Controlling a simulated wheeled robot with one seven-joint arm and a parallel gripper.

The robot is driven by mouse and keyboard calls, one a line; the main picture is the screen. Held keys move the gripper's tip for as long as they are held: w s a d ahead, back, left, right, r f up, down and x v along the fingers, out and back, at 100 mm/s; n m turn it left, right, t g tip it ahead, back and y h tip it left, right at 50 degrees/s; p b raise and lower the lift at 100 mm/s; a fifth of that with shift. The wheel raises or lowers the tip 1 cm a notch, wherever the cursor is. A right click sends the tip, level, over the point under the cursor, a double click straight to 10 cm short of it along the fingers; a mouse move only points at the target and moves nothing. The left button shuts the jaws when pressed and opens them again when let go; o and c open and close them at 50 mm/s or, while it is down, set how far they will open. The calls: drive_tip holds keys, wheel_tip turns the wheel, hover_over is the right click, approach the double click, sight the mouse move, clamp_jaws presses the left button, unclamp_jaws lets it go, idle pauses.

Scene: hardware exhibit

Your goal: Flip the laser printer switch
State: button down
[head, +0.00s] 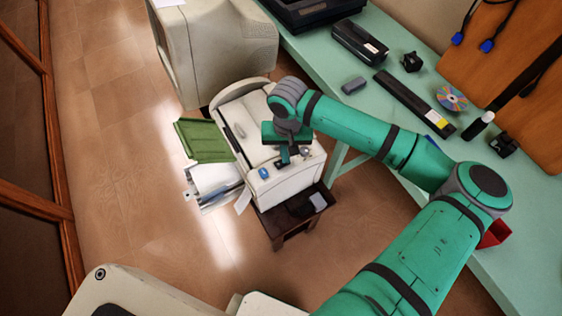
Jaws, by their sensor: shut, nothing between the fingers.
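The laser printer (264,118) is a cream-white machine standing on a small dark stool (286,228) in the middle of the head view. A green flap (205,141) and a paper tray (213,180) stick out from its left side. A small blue part (264,173) and a grey knob-like part (305,152) show on its near end; I cannot tell which of them is the switch. My gripper (283,160) is shut and empty, pointing down over the printer's near end. Whether its fingertips touch the printer cannot be told. My gripper and wrist hide part of the top.
A large beige monitor-like case (215,45) stands behind the printer. A mint-green table (380,135) runs along the right, holding a black box (360,43), a dark bar (414,103), a disc (451,97) and small items. The wooden floor at left is clear.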

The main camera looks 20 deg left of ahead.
wheel_tip(320, 180, up, 7)
idle(1.1)
idle(0.4)
